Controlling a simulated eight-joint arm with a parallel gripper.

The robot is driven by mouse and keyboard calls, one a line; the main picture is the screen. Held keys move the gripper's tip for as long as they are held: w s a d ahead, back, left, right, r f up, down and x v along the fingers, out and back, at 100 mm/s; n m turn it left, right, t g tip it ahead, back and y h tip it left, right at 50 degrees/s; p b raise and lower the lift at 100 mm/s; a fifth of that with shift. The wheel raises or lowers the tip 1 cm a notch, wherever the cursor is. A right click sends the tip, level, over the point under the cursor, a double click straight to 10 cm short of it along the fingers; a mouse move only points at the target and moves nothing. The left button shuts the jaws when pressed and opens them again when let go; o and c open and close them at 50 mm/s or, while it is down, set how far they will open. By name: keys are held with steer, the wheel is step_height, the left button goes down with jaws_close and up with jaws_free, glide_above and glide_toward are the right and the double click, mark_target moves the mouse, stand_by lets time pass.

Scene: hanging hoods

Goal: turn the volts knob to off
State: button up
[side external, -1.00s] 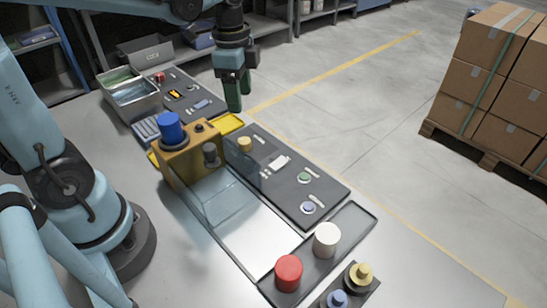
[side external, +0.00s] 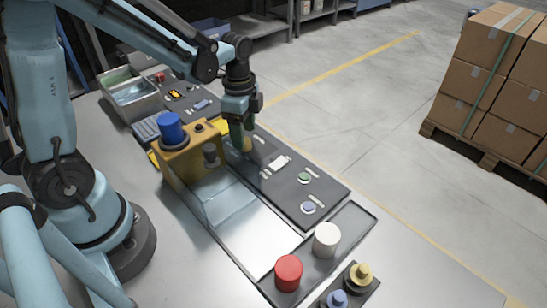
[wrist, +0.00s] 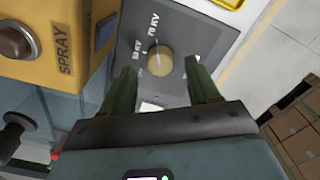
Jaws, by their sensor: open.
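The volts knob (wrist: 158,62) is a round tan dial with a pale pointer line, set on a dark grey panel (wrist: 188,38). KV markings are printed beside it in the wrist view; no readable "off" label shows. My gripper (wrist: 162,75) is open, with one green finger toward each side of the knob. The knob sits between and just beyond the fingertips in that view. I cannot tell whether a finger touches it. In the side external view my gripper (side external: 241,145) is low over the panel, and the knob (side external: 247,146) is partly hidden behind the fingers.
A yellow box marked SPRAY (wrist: 50,45) with a blue cap (side external: 170,127) stands left of the knob. A clear hood (side external: 225,195) lies in front of it. A tray (side external: 345,250) holds a red cylinder (side external: 288,272) and a white cylinder (side external: 326,239).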

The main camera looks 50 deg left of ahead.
steer(key=shift+f, duration=1.05)
steer(key=shift+c, duration=0.2)
steer(key=c, duration=1)
